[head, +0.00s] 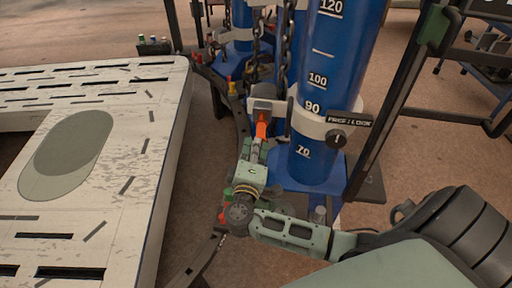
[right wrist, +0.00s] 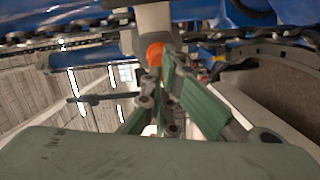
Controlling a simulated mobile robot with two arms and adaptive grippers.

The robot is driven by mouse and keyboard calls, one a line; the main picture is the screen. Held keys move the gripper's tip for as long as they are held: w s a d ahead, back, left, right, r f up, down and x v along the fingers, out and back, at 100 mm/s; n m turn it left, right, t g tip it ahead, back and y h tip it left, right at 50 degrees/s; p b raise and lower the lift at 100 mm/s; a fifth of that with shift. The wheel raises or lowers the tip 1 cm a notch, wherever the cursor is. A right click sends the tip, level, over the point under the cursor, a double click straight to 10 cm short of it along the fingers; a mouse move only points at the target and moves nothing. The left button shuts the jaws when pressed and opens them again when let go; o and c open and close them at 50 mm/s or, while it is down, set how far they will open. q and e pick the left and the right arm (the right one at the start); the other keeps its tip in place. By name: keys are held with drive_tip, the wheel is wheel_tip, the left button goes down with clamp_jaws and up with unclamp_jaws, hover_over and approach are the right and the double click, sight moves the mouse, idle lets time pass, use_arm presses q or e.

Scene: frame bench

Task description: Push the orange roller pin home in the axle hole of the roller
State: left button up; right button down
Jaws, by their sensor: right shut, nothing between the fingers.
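The orange roller pin (head: 262,128) shows as a small bright tip just beyond the fingers of my right gripper (head: 257,146). In the right wrist view, the pin's round orange end (right wrist: 154,54) sits against a pale bracket (right wrist: 154,18), just past the fingertips (right wrist: 164,68). My right gripper is shut with nothing held between its fingers. Its tips are close to the pin; I cannot tell if they touch it. The roller and its axle hole are not clearly seen behind the bracket and pin, so the pin's depth cannot be judged. My left gripper is not in view.
A blue column (head: 322,60) with number marks and a pale clamp collar stands right of the pin. Dark chains (head: 255,45) hang behind. A curved dark frame (head: 238,108) runs to the left. A pale slotted bench (head: 150,175) fills the left side.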

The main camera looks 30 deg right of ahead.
drive_tip(key=shift+b+x, duration=0.35)
drive_tip(key=shift+x, duration=0.7)
drive_tip(key=shift+d, duration=0.25)
drive_tip(key=shift+w+d, duration=0.2)
drive_tip(key=shift+d, duration=0.05)
drive_tip(key=shift+a, duration=0.1)
drive_tip(key=v, duration=1.4)
drive_tip(key=shift+s+a, duration=0.2)
drive_tip(key=shift+a, duration=0.1)
drive_tip(key=shift+f, duration=0.1)
